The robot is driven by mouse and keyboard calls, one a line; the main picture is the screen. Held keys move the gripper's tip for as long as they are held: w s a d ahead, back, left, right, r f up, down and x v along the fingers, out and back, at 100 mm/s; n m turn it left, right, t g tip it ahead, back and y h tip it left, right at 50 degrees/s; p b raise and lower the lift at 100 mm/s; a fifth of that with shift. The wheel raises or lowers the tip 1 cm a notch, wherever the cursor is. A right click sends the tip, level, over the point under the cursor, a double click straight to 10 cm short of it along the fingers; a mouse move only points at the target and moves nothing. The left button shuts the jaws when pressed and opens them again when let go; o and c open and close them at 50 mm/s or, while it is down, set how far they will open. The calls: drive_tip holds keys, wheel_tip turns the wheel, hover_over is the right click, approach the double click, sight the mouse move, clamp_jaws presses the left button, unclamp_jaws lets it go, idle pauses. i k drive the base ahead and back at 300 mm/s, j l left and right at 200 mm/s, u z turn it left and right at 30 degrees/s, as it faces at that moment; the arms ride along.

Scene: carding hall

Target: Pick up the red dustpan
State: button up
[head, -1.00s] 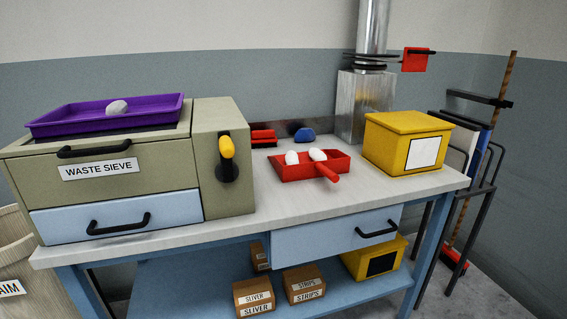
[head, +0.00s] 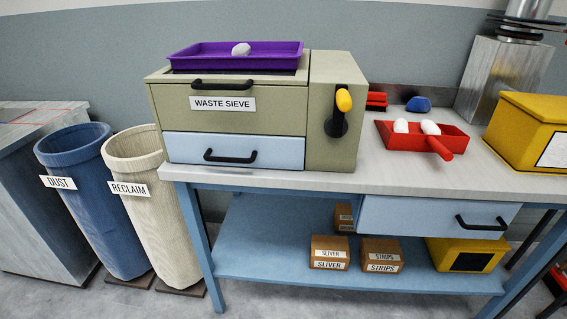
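The red dustpan (head: 458,137) lies on the grey bench top (head: 400,182), to the right of the waste sieve. Its short red handle (head: 440,148) points toward the front right. Two white lumps (head: 401,126) (head: 431,128) lie in the pan. My gripper does not show in the head view.
The waste sieve (head: 235,130) carries a purple tray (head: 200,57) with a white lump. A yellow box (head: 515,125) stands right of the dustpan; red and blue items (head: 418,104) lie behind. Dust (head: 95,205) and reclaim (head: 158,220) bins stand left. Cartons (head: 328,252) fill part of the lower shelf.

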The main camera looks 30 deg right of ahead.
sight(452, 141)
drive_tip(key=i+j+z, duration=0.15)
drive_tip(key=j, duration=0.2)
drive_tip(key=i+j+z, duration=0.15)
drive_tip(key=j, duration=0.25)
drive_tip(key=i+j+z, duration=0.15)
drive_tip(key=j, duration=0.25)
drive_tip(key=i+j+z, duration=0.15)
drive_tip(key=j, duration=0.25)
